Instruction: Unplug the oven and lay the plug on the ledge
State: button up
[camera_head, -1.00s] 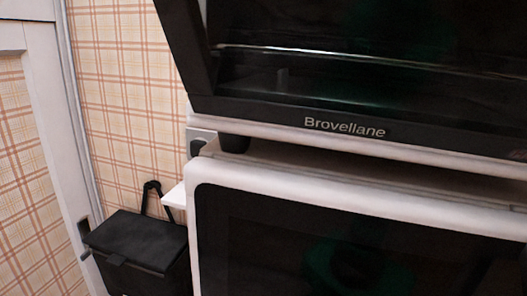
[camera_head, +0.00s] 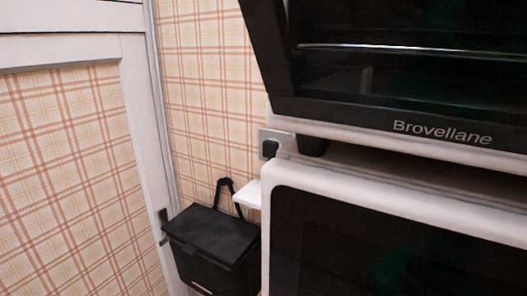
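The oven (camera_head: 420,110), dark-fronted and marked "Brovellane", stands at the upper right on top of a white appliance. A black plug (camera_head: 269,149) sits in a wall socket (camera_head: 263,138), just left of the oven's lower left corner; part of the socket is hidden behind the appliances. A small white ledge (camera_head: 248,193) sticks out from the wall below the socket, beside the white appliance. Its right end is hidden. My gripper is not in view.
The white appliance with a dark door (camera_head: 335,235) fills the lower right. A black lidded box (camera_head: 214,245) stands below the ledge, with a black strap or handle above it. A white panelled door (camera_head: 75,160) is at the left. Plaid wall lies between.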

aim_at(270, 148)
jog(key=u, duration=1.9)
jog(key=i, duration=0.75)
jog(key=z, duration=2.3)
